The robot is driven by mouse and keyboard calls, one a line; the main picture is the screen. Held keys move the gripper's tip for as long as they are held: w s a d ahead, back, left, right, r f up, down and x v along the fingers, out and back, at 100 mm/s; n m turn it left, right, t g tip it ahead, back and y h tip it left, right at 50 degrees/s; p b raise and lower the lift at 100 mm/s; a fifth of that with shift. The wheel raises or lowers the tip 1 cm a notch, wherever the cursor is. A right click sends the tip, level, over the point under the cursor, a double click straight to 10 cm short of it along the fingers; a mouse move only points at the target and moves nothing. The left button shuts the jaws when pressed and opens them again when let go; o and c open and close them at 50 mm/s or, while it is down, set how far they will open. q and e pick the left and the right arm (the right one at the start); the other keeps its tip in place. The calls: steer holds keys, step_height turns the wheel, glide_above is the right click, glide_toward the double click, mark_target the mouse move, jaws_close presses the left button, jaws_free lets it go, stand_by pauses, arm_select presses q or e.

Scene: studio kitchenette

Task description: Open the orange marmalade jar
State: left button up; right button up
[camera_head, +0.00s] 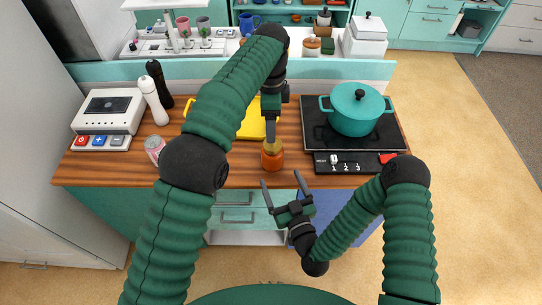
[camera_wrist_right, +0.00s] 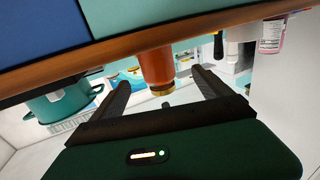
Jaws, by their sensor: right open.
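The marmalade jar (camera_head: 272,160) stands upright near the counter's front edge, with an orange body and a golden lid (camera_head: 270,146). My left gripper (camera_head: 271,138) reaches down from above, its fingertips at or just over the lid. Its fingers are seen edge-on, so their gap and any contact are hidden. My right gripper (camera_head: 282,182) is open and empty, in front of and below the jar. In the right wrist view the jar (camera_wrist_right: 156,65) appears upside down, beyond the gap between the open fingers (camera_wrist_right: 162,80), with its golden lid (camera_wrist_right: 162,90) visible.
A teal pot (camera_head: 356,112) stands on the black cooktop (camera_head: 312,130) at right. A yellow board (camera_head: 252,122) lies behind the jar. A pink can (camera_head: 154,148), two mills (camera_head: 153,98) and a white appliance (camera_head: 106,110) stand at left. Clear wood lies beside the jar.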

mark_target(275, 163)
steer(key=x, duration=1)
steer(key=shift+w+d+f, duration=0.1)
steer(key=shift+d, duration=0.15)
steer(key=shift+w+a, duration=0.25)
steer(key=shift+d, duration=0.15)
steer(key=shift+c, duration=0.2)
steer(key=shift+d, duration=0.2)
steer(key=c, duration=0.5)
steer(key=shift+a, duration=0.15)
jaws_close()
